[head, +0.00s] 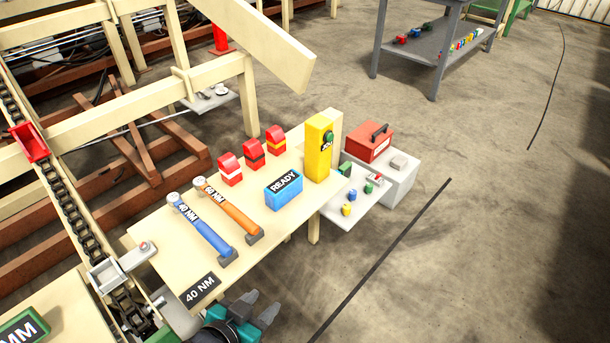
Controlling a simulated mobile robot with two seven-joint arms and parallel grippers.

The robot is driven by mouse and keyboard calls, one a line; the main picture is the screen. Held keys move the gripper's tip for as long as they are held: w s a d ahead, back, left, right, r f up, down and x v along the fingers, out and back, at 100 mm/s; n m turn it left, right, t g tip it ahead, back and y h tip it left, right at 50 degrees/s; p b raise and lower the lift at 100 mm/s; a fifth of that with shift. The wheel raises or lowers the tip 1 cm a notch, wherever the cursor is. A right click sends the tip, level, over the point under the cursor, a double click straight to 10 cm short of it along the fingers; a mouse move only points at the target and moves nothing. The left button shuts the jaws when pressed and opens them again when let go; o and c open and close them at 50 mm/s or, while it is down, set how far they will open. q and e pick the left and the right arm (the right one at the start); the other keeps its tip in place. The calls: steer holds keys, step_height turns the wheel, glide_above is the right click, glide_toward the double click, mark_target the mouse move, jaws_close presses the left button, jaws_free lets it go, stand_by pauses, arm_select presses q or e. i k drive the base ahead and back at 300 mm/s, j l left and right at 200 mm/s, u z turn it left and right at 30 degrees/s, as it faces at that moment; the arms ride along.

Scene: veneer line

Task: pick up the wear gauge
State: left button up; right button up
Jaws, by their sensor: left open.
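I cannot tell for sure which thing is the wear gauge. A grey metal piece with a small red top (137,256) lies beside the chain at the table's left edge. A green-framed plate (20,331) ending in "MM" is cut off at the lower left. My left gripper (258,308), with a teal body and grey fingers, is at the bottom centre, just off the table's front edge. It is open, with nothing seen between its fingers. My right gripper is not in view.
The cream table (160,275) holds a blue-handled tool (203,230), an orange-handled tool (228,208), red blocks (253,153), a blue READY box (284,190) and a yellow button post (319,148). The chain (62,180) runs along the left. Floor at right is open.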

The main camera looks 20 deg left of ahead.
mark_target(277, 193)
steer(key=i+l+u, duration=0.15)
steer(key=i+l, duration=0.65)
steer(key=i+l+u, duration=0.1)
steer(key=u, duration=1.3)
steer(key=i+l, duration=0.05)
